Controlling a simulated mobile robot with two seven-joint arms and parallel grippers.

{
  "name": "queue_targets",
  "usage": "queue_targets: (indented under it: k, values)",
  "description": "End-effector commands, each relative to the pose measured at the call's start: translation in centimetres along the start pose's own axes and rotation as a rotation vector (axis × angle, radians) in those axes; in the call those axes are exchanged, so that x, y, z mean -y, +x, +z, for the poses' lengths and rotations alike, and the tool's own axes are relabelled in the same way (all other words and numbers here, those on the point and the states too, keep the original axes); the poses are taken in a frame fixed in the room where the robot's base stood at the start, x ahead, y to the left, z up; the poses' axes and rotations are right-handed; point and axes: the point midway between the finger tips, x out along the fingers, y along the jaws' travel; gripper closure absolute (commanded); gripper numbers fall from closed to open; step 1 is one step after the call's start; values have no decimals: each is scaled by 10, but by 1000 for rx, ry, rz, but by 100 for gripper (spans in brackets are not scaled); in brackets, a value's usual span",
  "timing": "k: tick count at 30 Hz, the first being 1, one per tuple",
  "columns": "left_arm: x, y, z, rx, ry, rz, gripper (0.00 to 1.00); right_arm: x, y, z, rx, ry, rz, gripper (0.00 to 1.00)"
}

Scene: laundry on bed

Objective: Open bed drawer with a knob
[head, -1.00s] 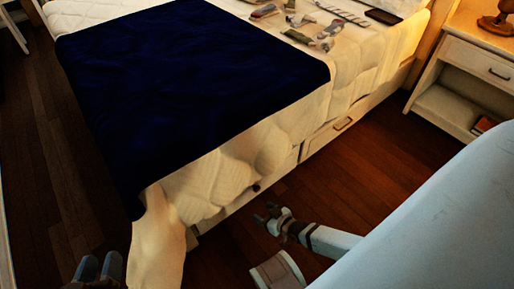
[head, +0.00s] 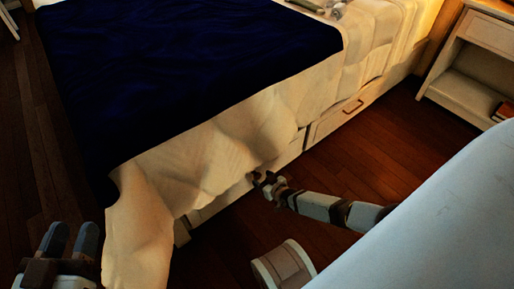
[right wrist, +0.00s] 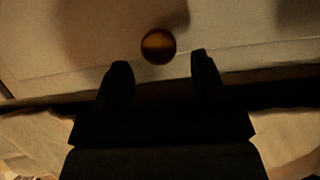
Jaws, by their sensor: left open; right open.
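The bed drawer (head: 212,206) is a pale panel low in the bed's side, partly covered by the hanging bedding, and it looks flush with the frame. Its round, dark amber knob (right wrist: 158,46) shows in the right wrist view, just past and between my fingertips. My right gripper (head: 265,181) is open at the drawer front in the head view, and its two dark fingers also show in the right wrist view (right wrist: 160,62). Whether they touch the knob, I cannot tell. My left gripper (head: 70,232) is open and empty, left of the bed's hanging corner.
Another drawer (head: 330,121) with a bar handle (head: 353,107) lies further right along the bed. A dark blue blanket (head: 180,70) covers the mattress. A nightstand (head: 460,85) stands at the right.

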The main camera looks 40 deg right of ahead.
Motion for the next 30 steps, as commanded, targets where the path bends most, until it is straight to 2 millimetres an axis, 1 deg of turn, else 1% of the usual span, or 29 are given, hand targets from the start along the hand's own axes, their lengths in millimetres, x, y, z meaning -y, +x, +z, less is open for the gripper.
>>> queue_targets:
  k: [1,6,12,19,20,21,23,24,26,27,28,30]
  values:
    - [3,2,5,-21,36,-1,57,0,13,4,-1,0,0,37]
    - [10,4,1,-70,126,-7,57,0,35,3,-1,0,0,37]
    - [13,5,-3,-96,170,-10,57,0,45,1,0,1,0,37]
    - [13,5,-4,-97,173,-10,57,0,45,0,1,1,0,37]
    - [13,5,-4,-97,173,-10,57,0,45,0,1,1,0,39]
    - [13,5,-4,-97,172,-10,57,0,45,0,1,1,0,49]
    - [12,5,-4,-97,172,-10,57,0,44,0,1,1,0,62]
    - [12,5,-4,-97,172,-10,57,0,44,0,1,1,0,72]
    - [12,5,-4,-97,172,-10,57,0,44,0,1,1,0,85]
    - [12,5,-4,-97,172,-10,57,0,44,0,1,1,0,95]
    - [12,5,-4,-97,172,-10,57,0,44,0,1,1,0,100]
    - [12,6,-4,-97,172,-10,57,0,44,0,1,1,0,100]
